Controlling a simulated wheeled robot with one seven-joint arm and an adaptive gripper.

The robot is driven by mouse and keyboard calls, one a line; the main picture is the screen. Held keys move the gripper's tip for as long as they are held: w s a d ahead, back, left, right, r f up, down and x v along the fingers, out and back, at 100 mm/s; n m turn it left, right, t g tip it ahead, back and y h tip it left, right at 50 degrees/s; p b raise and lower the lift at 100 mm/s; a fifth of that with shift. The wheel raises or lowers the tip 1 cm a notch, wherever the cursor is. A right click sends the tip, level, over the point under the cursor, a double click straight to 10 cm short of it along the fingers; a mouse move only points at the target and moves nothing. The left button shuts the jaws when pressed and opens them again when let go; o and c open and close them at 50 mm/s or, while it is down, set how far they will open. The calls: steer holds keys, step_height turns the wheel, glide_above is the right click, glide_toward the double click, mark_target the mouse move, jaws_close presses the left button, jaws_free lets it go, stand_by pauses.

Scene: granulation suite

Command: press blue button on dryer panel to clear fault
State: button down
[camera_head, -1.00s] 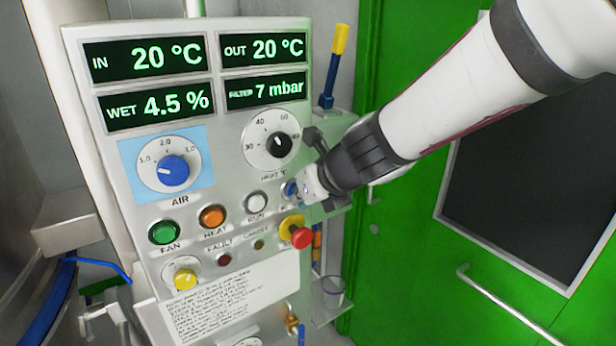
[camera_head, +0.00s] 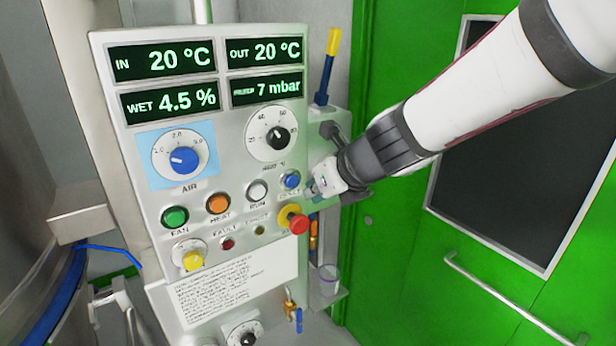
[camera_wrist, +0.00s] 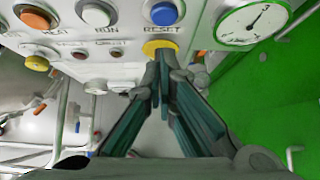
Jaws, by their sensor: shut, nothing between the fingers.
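The dryer panel (camera_head: 110,160) is a grey upright box with displays, dials and buttons. The blue button (camera_head: 290,180) sits at the right end of the button row, beside the white RUN button (camera_head: 257,191). In the wrist view the blue button (camera_wrist: 164,13) is above the RESET label, beyond the fingertips. My gripper (camera_head: 312,192) is shut and empty, just right of and slightly below the blue button, apart from it in the head view. In the wrist view my gripper (camera_wrist: 164,62) points at the panel below the button, its tips overlapping the yellow ring.
A red mushroom button (camera_head: 298,224) on a yellow ring sticks out just below my gripper. The dark fault lamp (camera_head: 228,244) is at lower left. A green door (camera_head: 400,260) with a handle is at right. A blue-and-yellow handled tool (camera_head: 329,65) stands behind the panel.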

steer(key=p+v, duration=0.2)
steer(key=v, duration=0.5)
steer(key=shift+s+r+p, duration=0.15)
steer(key=shift+s+p, duration=0.05)
steer(key=shift+p, duration=0.15)
steer(key=shift+d, duration=0.1)
steer(key=s+d+n+h, duration=0.1)
steer(key=s+d+n, duration=0.4)
steer(key=s+n, duration=0.2)
steer(key=s+d+r+n+g+h, duration=0.1)
steer(key=s+d+n+h, duration=0.1)
steer(key=s+d+n, duration=0.3)
steer(key=s+d+r+n+g+h, duration=0.1)
steer(key=s+d+n, duration=0.4)
steer(key=s+n, duration=0.5)
steer(key=n+h, duration=0.1)
steer(key=n, duration=0.6)
steer(key=shift+s, duration=0.4)
